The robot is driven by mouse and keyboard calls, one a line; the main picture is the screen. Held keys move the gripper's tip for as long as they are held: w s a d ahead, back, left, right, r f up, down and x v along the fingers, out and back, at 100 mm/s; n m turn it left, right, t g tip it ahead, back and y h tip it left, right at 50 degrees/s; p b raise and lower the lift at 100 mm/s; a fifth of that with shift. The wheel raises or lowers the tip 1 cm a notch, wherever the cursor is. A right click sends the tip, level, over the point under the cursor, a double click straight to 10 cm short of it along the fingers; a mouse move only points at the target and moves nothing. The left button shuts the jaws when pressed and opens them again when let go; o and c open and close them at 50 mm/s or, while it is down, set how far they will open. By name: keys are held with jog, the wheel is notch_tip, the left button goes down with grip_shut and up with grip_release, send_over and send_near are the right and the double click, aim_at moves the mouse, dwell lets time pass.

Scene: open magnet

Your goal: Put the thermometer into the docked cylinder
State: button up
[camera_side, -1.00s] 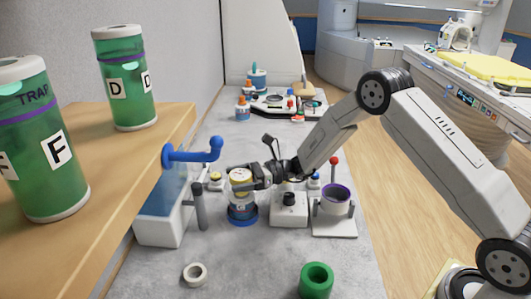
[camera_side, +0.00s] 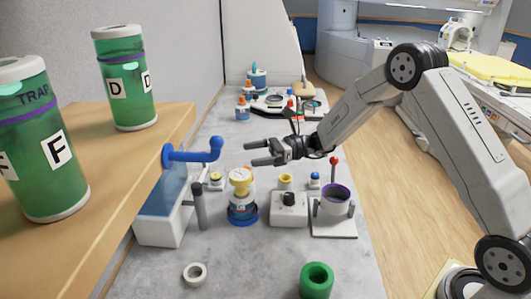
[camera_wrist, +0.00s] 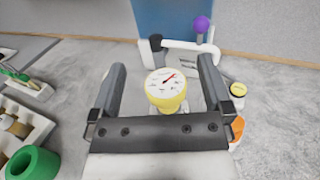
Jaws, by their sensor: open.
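The thermometer (camera_side: 241,178) has a yellow body and a round white dial. It stands at the top of the clear cylinder (camera_side: 242,203), which sits in a blue ring base (camera_side: 243,219) on the bench. The thermometer's lower part is hard to make out inside the cylinder. In the wrist view the thermometer's dial (camera_wrist: 165,82) faces me with a red needle. It appears between the fingers but apart from them. My gripper (camera_side: 250,154) is open and empty, above and slightly right of the thermometer. Its spread fingers also show in the wrist view (camera_wrist: 162,66).
A white box with a black knob (camera_side: 289,209) and a purple-rimmed cup (camera_side: 335,199) stand right of the cylinder. A blue-topped tank (camera_side: 162,205) and a blue pipe (camera_side: 200,154) are left. A green ring (camera_side: 316,279) and white ring (camera_side: 194,273) lie in front.

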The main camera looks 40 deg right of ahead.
jog(key=shift+r, duration=0.25)
dwell(0.5)
jog(key=s+a+f+n+g+h, duration=0.1)
jog(key=s+f+n+g+h, duration=0.25)
jog(key=s, duration=0.25)
jog(key=s+a+f+n+g+h, duration=0.2)
jog(key=s+n+g+h, duration=0.15)
jog(key=s, duration=0.35)
jog(key=s+d+n+t+h, duration=0.1)
jog(key=s+d+n+h, duration=0.2)
jog(key=s+n, duration=0.3)
jog(key=s+d+f+n+t+h, duration=0.1)
jog(key=s+d+n+h, duration=0.3)
jog(key=n, duration=0.5)
jog(key=shift+s+d+f+n+h, duration=0.25)
jog(key=shift+s+n+h, duration=0.15)
jog(key=shift+s+h, duration=0.7)
